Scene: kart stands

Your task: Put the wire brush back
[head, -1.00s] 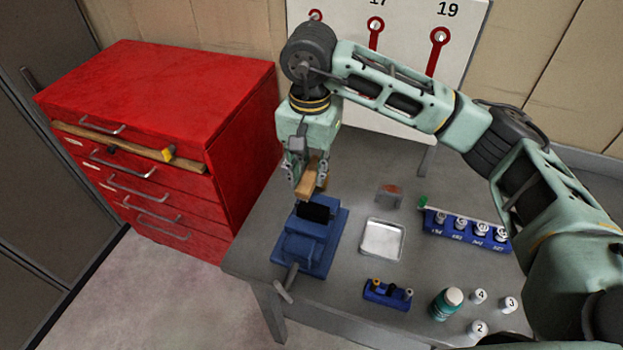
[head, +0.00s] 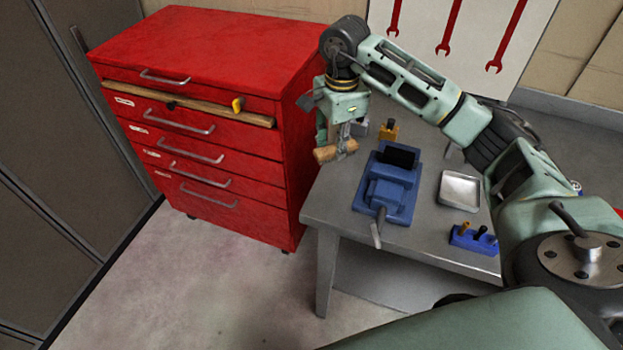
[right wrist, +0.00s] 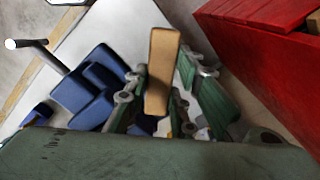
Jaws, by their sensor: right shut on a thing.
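The wire brush shows as a tan wooden piece (head: 327,154) held by my right gripper (head: 345,140). It is held beside the left edge of the grey bench (head: 335,200), close to the red cabinet's right side. In the right wrist view the brush's wooden body (right wrist: 162,70) stands between the two fingers, which are shut on it. Its bristles cannot be made out. My left gripper is not in view.
The red drawer cabinet (head: 215,45) has a wooden rail (head: 190,104) across its front with a yellow piece (head: 238,104) on it. On the bench are a blue vise (head: 388,190), a yellow block (head: 389,131), a metal tray (head: 460,190) and a small blue rack (head: 474,239).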

